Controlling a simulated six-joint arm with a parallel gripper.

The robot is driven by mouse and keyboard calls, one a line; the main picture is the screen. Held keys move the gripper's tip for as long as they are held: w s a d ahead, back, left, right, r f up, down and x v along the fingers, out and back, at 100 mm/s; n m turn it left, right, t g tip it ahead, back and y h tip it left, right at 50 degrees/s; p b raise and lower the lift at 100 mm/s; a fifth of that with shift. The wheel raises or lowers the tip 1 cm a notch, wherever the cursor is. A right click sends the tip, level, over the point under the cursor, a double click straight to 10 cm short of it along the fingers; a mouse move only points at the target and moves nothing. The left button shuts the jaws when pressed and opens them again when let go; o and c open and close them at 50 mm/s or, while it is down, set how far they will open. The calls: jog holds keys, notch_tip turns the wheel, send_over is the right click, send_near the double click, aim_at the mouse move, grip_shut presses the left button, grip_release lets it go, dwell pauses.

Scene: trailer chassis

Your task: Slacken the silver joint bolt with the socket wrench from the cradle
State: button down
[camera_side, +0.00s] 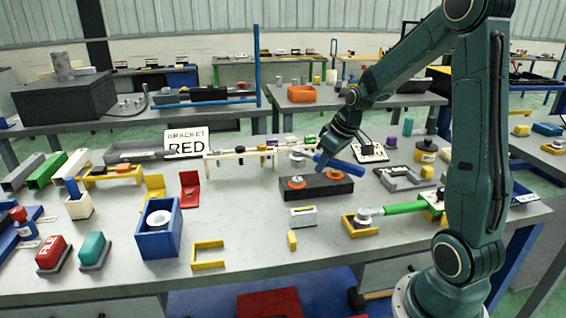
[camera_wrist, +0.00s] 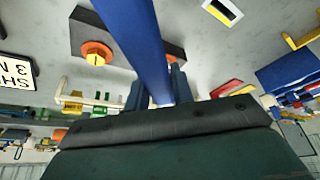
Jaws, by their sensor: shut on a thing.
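My gripper (camera_side: 332,150) is shut on a blue-handled tool (camera_side: 342,164), held tilted above the dark block. The blue handle (camera_wrist: 142,35) crosses the wrist view and runs down between my gripper's fingers (camera_wrist: 160,92). The dark block (camera_side: 325,190) carries two orange discs, a left one (camera_side: 297,183) and a right one (camera_side: 335,175). I cannot make out a silver bolt for certain.
A green-handled tool (camera_side: 400,208) rests with its silver head in a yellow frame (camera_side: 352,226), front right. A white rack (camera_side: 228,154) stands behind the block. A white-topped box (camera_side: 303,216) and a yellow block (camera_side: 292,240) stand in front. Bare table lies left of the block.

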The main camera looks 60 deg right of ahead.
jog(key=shift+f, duration=2.15)
jog(key=shift+f, duration=0.75)
dwell(0.8)
jog(key=c, duration=1.9)
grip_release()
grip_shut()
jog(key=shift+d, duration=0.1)
jog(key=shift+d+n+y, duration=0.3)
jog(key=shift+d+n, duration=0.3)
jog(key=shift+n, duration=0.3)
jog(key=shift+w+d, duration=0.1)
jog(key=shift+d, duration=0.05)
